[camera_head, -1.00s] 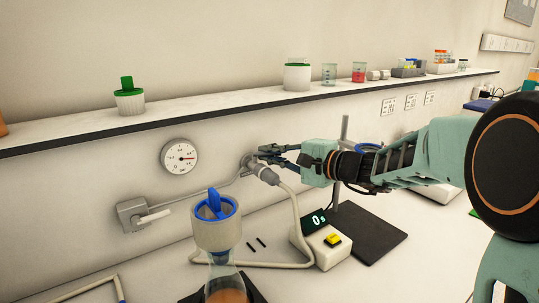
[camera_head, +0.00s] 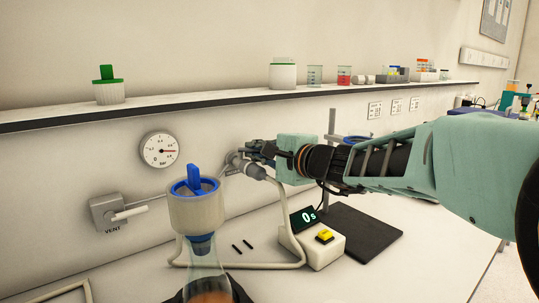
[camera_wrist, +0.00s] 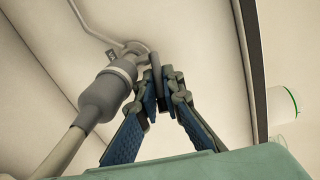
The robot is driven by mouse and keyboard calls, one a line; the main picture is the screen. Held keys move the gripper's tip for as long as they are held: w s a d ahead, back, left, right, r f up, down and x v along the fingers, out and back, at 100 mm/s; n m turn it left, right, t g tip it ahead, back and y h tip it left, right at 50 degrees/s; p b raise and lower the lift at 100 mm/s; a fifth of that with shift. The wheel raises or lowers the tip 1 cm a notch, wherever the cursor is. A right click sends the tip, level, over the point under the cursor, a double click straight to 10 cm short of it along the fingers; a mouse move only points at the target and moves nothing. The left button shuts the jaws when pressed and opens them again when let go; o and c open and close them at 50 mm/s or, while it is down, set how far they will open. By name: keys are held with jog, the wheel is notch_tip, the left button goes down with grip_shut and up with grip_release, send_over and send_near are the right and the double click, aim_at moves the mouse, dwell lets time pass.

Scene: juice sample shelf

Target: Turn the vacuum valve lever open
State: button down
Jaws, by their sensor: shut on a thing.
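The vacuum valve (camera_head: 236,160) is a grey fitting on the wall below the shelf, with a thick grey hose connector (camera_head: 252,171) pointing down and right. In the wrist view the connector (camera_wrist: 106,92) lies left of my fingers. My gripper (camera_head: 249,150) reaches in from the right at the valve. In the wrist view my gripper (camera_wrist: 160,80) has its blue-padded fingers closed around a thin grey lever (camera_wrist: 157,66) between the tips. Much of the lever is hidden by the fingers, so its exact angle is hard to tell.
A pressure gauge (camera_head: 160,150) and a VENT box (camera_head: 106,212) with a white handle are left of the valve. A filter funnel (camera_head: 195,208) with a blue top stands in front. A timer (camera_head: 313,242), a dark stand base (camera_head: 358,234) and the shelf edge (camera_head: 190,108) are close by.

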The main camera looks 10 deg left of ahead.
jog(key=c, duration=2.3)
grip_release()
jog(key=shift+c, duration=0.2)
jog(key=shift+w+r+n+g+y+p, duration=0.2)
jog(key=shift+r+n+g+y+p, duration=0.1)
jog(key=shift+p, duration=0.95)
jog(key=shift+g+p, duration=0.3)
jog(key=shift+p, duration=0.3)
jog(key=n+g+p, duration=0.1)
jog(key=p, duration=0.1)
jog(key=n+g+y+p, duration=0.1)
jog(key=p, duration=0.2)
jog(key=shift+w+y, duration=0.3)
jog(key=shift+w, duration=0.05)
